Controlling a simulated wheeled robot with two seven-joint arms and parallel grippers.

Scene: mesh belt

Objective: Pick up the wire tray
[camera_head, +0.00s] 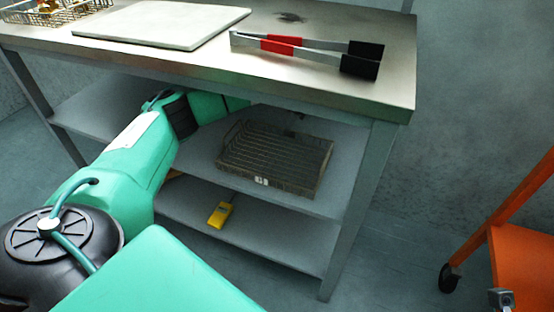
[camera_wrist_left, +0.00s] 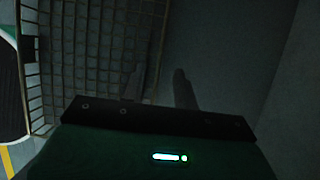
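The wire tray (camera_head: 275,158) is a dark, shallow mesh tray with a pale label on its front rim. It lies on the middle shelf under the steel tabletop. My left arm reaches in below the tabletop, and its gripper is mostly hidden there behind the table's front edge. Mesh of the wire tray (camera_wrist_left: 88,50) fills the left of that dark view, beside and behind the left finger. I cannot tell whether they touch.
The tabletop (camera_head: 385,95) overhangs the shelf. On it are red-handled tongs (camera_head: 300,50), a white board (camera_head: 165,22) and another wire basket (camera_head: 45,12). A yellow object (camera_head: 220,214) lies on the lower shelf. An orange cart (camera_head: 520,260) stands at right.

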